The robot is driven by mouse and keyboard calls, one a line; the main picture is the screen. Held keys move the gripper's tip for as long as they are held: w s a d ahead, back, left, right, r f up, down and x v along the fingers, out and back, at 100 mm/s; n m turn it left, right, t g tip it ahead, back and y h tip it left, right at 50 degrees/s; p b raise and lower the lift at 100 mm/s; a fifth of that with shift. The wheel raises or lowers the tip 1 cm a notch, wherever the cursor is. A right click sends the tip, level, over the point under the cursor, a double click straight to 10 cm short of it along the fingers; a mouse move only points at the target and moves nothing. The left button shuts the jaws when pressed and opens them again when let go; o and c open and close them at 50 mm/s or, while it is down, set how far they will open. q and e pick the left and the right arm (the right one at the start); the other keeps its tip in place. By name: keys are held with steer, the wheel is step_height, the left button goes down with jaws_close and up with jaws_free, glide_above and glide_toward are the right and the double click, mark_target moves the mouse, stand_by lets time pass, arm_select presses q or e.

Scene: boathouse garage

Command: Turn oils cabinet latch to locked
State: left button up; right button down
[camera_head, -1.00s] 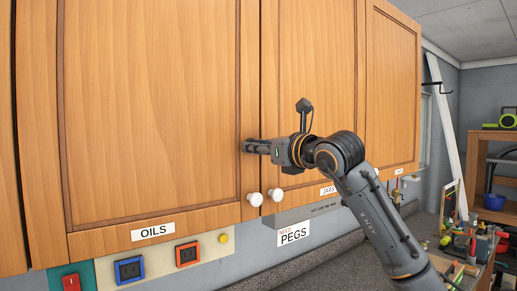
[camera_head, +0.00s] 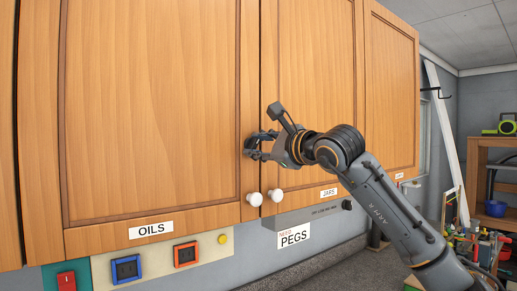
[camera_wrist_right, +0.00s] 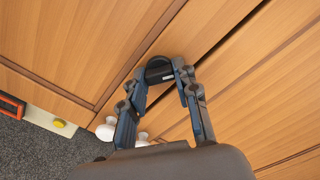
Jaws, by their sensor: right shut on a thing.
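The oils cabinet door (camera_head: 160,110) is closed, with an OILS label (camera_head: 151,230) under it. The latch (camera_wrist_right: 159,68) is a dark knob on a round base near the edge between the oils door and the door to its right. My right gripper (camera_head: 259,146) reaches it from the right, and its fingers are shut on the latch. In the right wrist view the two fingertips (camera_wrist_right: 160,76) sit on either side of the knob. In the head view the fingers mostly hide the latch. My left gripper is not in view.
Two white door knobs (camera_head: 254,199) (camera_head: 276,195) sit just below the latch. Switches (camera_head: 127,269) line the wall under the cabinet. A grey box (camera_head: 318,214) and a PEGS sign (camera_head: 294,236) are below the JARS door. A cluttered bench stands at the right.

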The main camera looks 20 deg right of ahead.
steer(key=n, duration=0.2)
steer(key=shift+n, duration=2.2)
steer(key=c, duration=1)
jaws_free()
steer(key=shift+s, duration=0.1)
steer(key=v, duration=1.2)
steer(key=shift+a, duration=0.1)
